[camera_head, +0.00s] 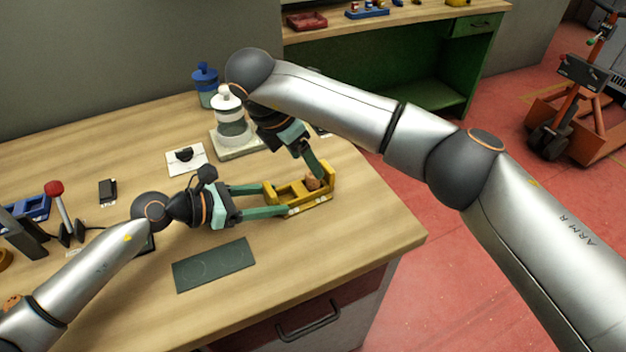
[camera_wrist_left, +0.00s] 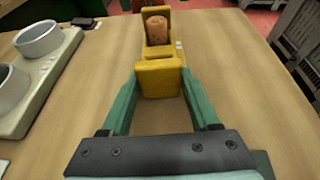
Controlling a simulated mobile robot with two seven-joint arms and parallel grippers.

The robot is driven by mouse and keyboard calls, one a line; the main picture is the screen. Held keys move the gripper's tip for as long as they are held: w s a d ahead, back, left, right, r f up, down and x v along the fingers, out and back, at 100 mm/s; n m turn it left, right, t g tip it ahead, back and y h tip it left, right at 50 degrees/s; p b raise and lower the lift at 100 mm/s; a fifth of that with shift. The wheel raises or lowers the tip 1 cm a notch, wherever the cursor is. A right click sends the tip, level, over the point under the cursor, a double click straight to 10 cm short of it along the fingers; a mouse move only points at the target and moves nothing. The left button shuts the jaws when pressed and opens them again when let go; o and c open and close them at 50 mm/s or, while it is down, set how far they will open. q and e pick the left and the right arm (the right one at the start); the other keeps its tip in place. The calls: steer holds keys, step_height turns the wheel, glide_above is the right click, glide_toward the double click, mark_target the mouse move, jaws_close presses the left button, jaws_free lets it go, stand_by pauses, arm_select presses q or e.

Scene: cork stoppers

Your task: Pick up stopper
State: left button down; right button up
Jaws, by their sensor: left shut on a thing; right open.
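A brown cork stopper (camera_head: 313,183) sits in the far end of a yellow holder (camera_head: 296,210) near the right side of the wooden table. In the left wrist view the stopper (camera_wrist_left: 157,30) stands upright between the holder's far walls. My left gripper (camera_head: 278,199) is shut on the near end of the yellow holder (camera_wrist_left: 158,78), one green finger on each side. My right gripper (camera_head: 314,172) is open, its fingers pointing down right at the stopper. Only part of its fingers shows, and I cannot tell whether they touch the stopper. It does not show in the left wrist view.
A white lidded jar (camera_head: 232,128) stands on a pale base (camera_head: 238,152) behind the grippers, with a blue-lidded jar (camera_head: 206,88) further back. A dark green mat (camera_head: 214,264) lies in front. A red-knobbed lever (camera_head: 56,190) stands at left. The table's right edge is near the holder.

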mark_target(310, 175)
steer(key=x, duration=0.4)
steer(key=shift+f, duration=0.4)
steer(key=shift+c, duration=0.2)
steer(key=shift+a, duration=0.1)
jaws_close()
